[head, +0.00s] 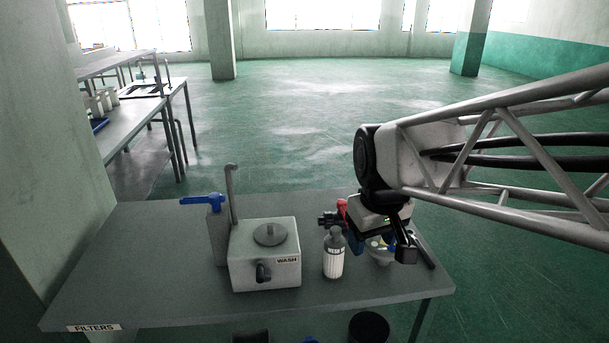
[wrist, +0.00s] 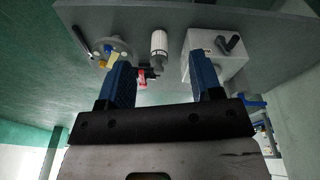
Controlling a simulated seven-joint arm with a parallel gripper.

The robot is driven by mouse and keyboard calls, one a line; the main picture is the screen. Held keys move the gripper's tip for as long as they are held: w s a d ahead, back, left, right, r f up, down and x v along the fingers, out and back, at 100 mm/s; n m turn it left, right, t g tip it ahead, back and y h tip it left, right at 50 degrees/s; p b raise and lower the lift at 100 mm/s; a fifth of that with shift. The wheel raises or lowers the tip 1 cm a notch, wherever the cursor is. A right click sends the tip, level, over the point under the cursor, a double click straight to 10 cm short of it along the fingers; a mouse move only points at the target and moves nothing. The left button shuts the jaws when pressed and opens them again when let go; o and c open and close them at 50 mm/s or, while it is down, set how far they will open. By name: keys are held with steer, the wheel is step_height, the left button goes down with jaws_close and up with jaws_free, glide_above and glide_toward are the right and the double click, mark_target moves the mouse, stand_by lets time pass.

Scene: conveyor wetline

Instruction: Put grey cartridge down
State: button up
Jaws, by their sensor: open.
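A cartridge with a pale ribbed body and grey top (head: 333,257) stands upright on the grey table, just right of the box marked WASH. It also shows in the wrist view (wrist: 160,44), beyond the gap between my fingers. My gripper (head: 387,245) is over the right part of the table, right of the cartridge in the head view. In the wrist view my gripper (wrist: 161,78) has its two blue-padded fingers wide apart, with nothing held between them. I cannot tell whether this is the grey cartridge of the task; no other cartridge shows clearly.
The WASH box (head: 265,262) has a round lid and a front knob. A grey block with a blue lever (head: 203,200) and an upright pipe stand beside it. A red-and-black fitting (wrist: 142,76) and a round grey dish (wrist: 116,46) with coloured parts are close by. The table's left part is bare.

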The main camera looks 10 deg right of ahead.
steer(key=s+f+m, duration=0.2)
steer(key=s, duration=0.8)
steer(key=shift+m+t, duration=0.4)
steer(key=shift+s, duration=0.1)
stand_by(0.5)
